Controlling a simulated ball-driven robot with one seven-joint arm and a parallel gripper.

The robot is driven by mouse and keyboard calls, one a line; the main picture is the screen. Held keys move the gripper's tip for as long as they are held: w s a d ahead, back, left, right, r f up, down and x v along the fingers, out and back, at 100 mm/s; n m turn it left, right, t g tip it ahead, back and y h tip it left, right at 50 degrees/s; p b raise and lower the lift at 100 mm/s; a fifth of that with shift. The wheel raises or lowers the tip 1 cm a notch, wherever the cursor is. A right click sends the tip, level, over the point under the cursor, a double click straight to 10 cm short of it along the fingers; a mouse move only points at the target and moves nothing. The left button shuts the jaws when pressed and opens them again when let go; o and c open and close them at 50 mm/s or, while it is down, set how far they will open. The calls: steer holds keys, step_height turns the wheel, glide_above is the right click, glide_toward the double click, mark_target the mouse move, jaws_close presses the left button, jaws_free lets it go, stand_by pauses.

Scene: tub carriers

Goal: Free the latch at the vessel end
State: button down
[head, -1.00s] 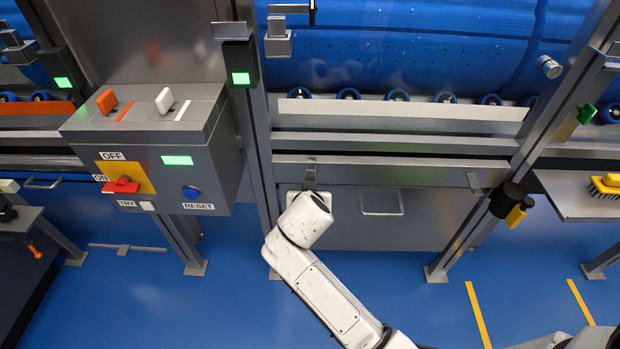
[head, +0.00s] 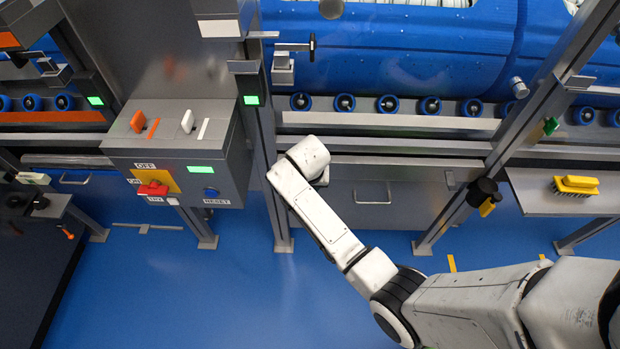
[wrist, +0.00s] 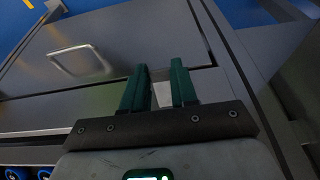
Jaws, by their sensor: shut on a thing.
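A grey front panel with a bar handle (head: 372,193) lies below the roller row, under the blue vessel (head: 400,60). A small metal latch (head: 450,181) hangs at the panel's upper right. The panel's upper left end is covered by my white wrist, which hides my fingers in the head view. In the wrist view my gripper (wrist: 159,76) has its two green fingers a little apart, closed on a pale small piece (wrist: 163,94). It appears to be the left latch, mostly hidden. The handle also shows in the wrist view (wrist: 80,60), left of the fingers.
A control box (head: 180,150) with a red switch (head: 153,188) and green display stands left of the post. Another post (head: 480,150) with a black fixture stands right. A yellow brush (head: 575,185) lies on a side shelf. The blue floor in front is clear.

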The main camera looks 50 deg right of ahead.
steer(key=shift+r+y+p, duration=0.1)
steer(key=shift+y+p, duration=0.2)
steer(key=shift+p, duration=0.1)
steer(key=c, duration=0.9)
jaws_free()
steer(key=shift+r, duration=0.15)
steer(key=v, duration=0.7)
steer(key=p+v, duration=0.1)
steer(key=v, duration=0.2)
steer(key=shift+w+r, duration=0.2)
steer(key=shift+r, duration=0.15)
steer(key=s+a+f+n, duration=0.1)
steer(key=s+a+n, duration=0.2)
steer(key=s, duration=0.4)
steer(key=s+a+n+y, duration=0.1)
steer(key=s+a+n, duration=0.2)
steer(key=s, duration=0.5)
steer(key=s+a+f+n+g+y, duration=0.1)
steer(key=s+a+n, duration=0.3)
steer(key=s, duration=0.4)
steer(key=shift+a+f, duration=0.3)
